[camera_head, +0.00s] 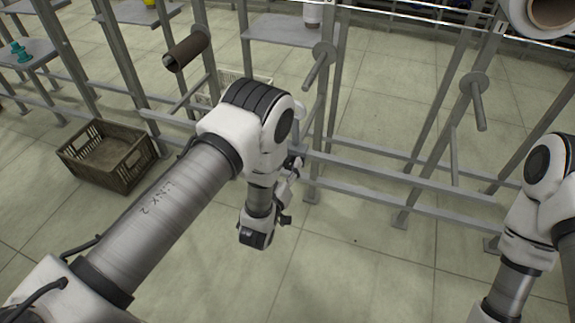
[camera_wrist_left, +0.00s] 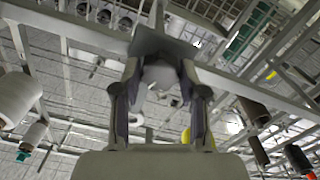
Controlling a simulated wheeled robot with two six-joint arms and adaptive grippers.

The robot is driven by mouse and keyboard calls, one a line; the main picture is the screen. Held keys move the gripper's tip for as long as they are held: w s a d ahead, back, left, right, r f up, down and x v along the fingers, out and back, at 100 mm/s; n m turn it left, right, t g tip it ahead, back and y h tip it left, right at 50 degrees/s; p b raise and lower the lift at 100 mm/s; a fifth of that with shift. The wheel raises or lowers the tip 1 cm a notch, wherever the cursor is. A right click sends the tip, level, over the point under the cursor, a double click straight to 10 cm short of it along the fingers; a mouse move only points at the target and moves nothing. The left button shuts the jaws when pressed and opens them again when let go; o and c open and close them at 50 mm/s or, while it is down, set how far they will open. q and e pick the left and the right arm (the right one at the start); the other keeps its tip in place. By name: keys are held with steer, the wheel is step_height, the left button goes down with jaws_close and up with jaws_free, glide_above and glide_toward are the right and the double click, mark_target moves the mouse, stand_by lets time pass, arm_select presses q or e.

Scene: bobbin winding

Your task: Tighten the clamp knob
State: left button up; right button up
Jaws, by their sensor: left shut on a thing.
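The left gripper (camera_wrist_left: 157,88) shows in the left wrist view with its two fingers on either side of a small pale thing (camera_wrist_left: 160,76), which looks like the clamp knob. The fingers are shut on it. The knob sits just under a grey plate (camera_wrist_left: 168,42) on the frame; its far side is hidden by the plate and fingers. In the head view, my left arm reaches to the rack's lower part, and its wrist and fingers are mostly hidden behind the arm. The knob cannot be made out there. My right arm is at the right edge, its gripper out of view.
A grey metal rack (camera_head: 400,176) with pegs stands ahead. A brown bobbin (camera_head: 187,50) is on a peg at upper left, and a large roll (camera_head: 548,14) is at upper right. A brown crate (camera_head: 108,172) stands on the floor at left. The front tiled floor is clear.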

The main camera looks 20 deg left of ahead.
arm_select(q)
steer(key=m, duration=0.4)
steer(key=shift+d+m, duration=0.1)
steer(key=shift+m, duration=0.2)
steer(key=m, duration=0.3)
steer(key=shift+m, duration=0.3)
steer(key=m, duration=0.4)
steer(key=shift+d+f+b, duration=0.1)
steer(key=shift+b, duration=0.2)
steer(key=m, duration=0.4)
steer(key=shift+b, duration=0.4)
steer(key=m+b, duration=0.1)
steer(key=m, duration=0.3)
steer(key=shift+d+f+m, duration=0.1)
steer(key=shift+f+m, duration=0.05)
steer(key=shift+m, duration=0.15)
steer(key=m+b, duration=0.1)
steer(key=m, duration=0.2)
steer(key=shift+m+b, duration=0.35)
steer(key=shift+m, duration=0.05)
steer(key=m+b, duration=0.1)
steer(key=m, duration=0.3)
steer(key=shift+f+b, duration=0.15)
steer(key=shift+b, duration=0.25)
steer(key=shift+m+b, duration=0.65)
steer(key=shift+m, duration=1.05)
